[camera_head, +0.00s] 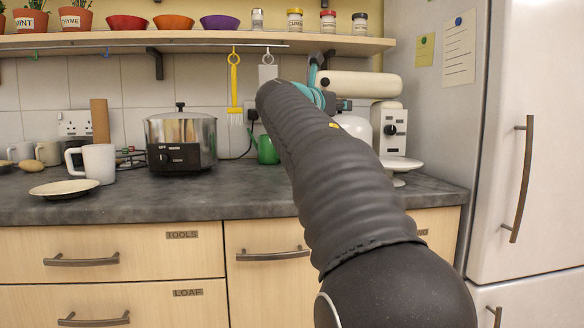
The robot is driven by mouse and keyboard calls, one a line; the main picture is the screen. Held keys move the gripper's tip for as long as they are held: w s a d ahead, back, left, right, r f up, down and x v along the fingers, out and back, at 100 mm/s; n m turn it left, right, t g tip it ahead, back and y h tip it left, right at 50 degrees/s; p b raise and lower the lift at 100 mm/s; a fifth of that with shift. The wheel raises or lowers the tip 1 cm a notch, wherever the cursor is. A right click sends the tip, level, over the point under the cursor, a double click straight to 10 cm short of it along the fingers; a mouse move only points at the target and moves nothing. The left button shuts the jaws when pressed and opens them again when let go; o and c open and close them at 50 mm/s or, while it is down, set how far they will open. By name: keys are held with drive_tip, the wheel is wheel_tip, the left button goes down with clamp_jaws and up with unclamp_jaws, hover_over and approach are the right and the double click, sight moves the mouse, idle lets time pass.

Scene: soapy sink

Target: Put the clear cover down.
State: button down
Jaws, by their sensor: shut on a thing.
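My arm reaches up and away across the counter, and its dark sleeve hides much of what lies behind it. My gripper (343,104) shows only as a small dark part beyond the teal wrist, in front of the stand mixer. A pale rounded dome (356,125) hangs just under it. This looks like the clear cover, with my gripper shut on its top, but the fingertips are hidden. A white cake stand (402,164) stands on the counter to the right and lower, partly hidden by my arm. I cannot tell the gap between dome and stand.
A cream stand mixer (390,125) stands behind. A steel cooker (181,140), a green watering can (266,150), a white mug (98,162) and a plate (64,188) are to the left. The counter (235,200) is bare along its front. A fridge (530,140) bounds the right.

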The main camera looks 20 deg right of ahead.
drive_tip(key=w+a+f+b, duration=0.3)
drive_tip(key=w+a+f, duration=0.4)
drive_tip(key=f, duration=0.3)
drive_tip(key=shift+a, duration=0.35)
drive_tip(key=shift+f, duration=0.15)
drive_tip(key=shift+f, duration=0.15)
drive_tip(key=c, duration=1)
unclamp_jaws()
drive_tip(key=v, duration=1.2)
